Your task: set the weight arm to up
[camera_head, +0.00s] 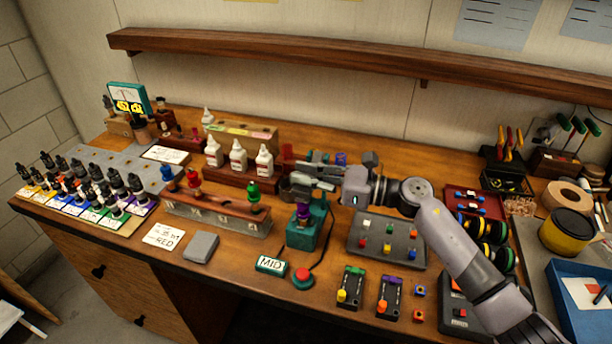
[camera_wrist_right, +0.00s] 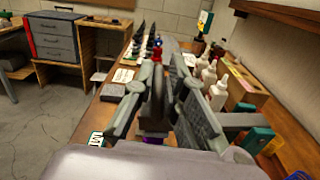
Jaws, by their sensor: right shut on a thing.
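A teal stand (camera_head: 303,236) with a purple part on top (camera_head: 303,211) is on the bench in the middle of the head view. My right gripper (camera_head: 303,180) is just above it, with its fingers pointing left. It is shut on a dark grey piece, which looks like the weight arm. In the right wrist view the fingers of my right gripper (camera_wrist_right: 153,100) close around this piece and hide most of it. A sign reading MID (camera_head: 271,264) lies in front of the stand. My left gripper is not in view.
A red button (camera_head: 303,277) is wired in front of the stand. A wooden rack (camera_head: 217,212) with coloured pieces is to its left, white bottles (camera_head: 238,157) behind, and a grey button board (camera_head: 387,240) to its right. A shelf (camera_head: 350,62) runs above.

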